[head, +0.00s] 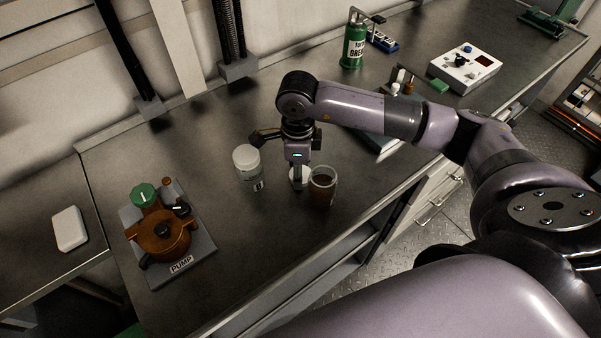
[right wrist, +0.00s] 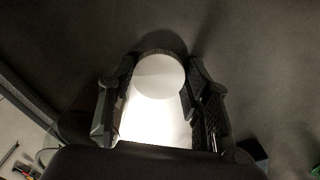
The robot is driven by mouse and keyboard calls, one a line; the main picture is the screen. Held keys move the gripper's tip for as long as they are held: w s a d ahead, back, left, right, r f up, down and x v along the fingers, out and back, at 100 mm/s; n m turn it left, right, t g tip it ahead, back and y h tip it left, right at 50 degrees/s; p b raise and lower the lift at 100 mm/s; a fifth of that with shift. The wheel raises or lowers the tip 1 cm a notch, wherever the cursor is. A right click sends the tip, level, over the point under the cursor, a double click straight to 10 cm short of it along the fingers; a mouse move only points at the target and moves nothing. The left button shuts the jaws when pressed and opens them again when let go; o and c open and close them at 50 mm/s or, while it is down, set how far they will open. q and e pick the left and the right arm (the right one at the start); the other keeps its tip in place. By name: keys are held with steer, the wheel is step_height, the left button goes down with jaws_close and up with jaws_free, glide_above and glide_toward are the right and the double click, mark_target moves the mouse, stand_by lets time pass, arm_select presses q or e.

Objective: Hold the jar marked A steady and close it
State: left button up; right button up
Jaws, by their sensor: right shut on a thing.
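My right gripper (head: 299,181) points down over the bench, its fingers shut on a white round lid (head: 305,174). In the right wrist view the white lid (right wrist: 160,77) shows between the two fingers of the gripper (right wrist: 160,100), with a bright white area below it. An open jar (head: 322,190) with brown contents stands upright just right of the gripper. Whether the lid touches this jar, I cannot tell. A jar with a white lid on (head: 247,168) stands upright to the left. No letter A is readable on either jar. My left gripper is not in view.
An orange-brown pump (head: 160,235) on a grey plate stands at left. A green grease can (head: 354,45) and a white control box (head: 465,68) stand further back. The bench between pump and jars is clear.

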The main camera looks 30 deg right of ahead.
step_height(320, 180, up, 20)
steer(key=b, duration=0.2)
stand_by(0.4)
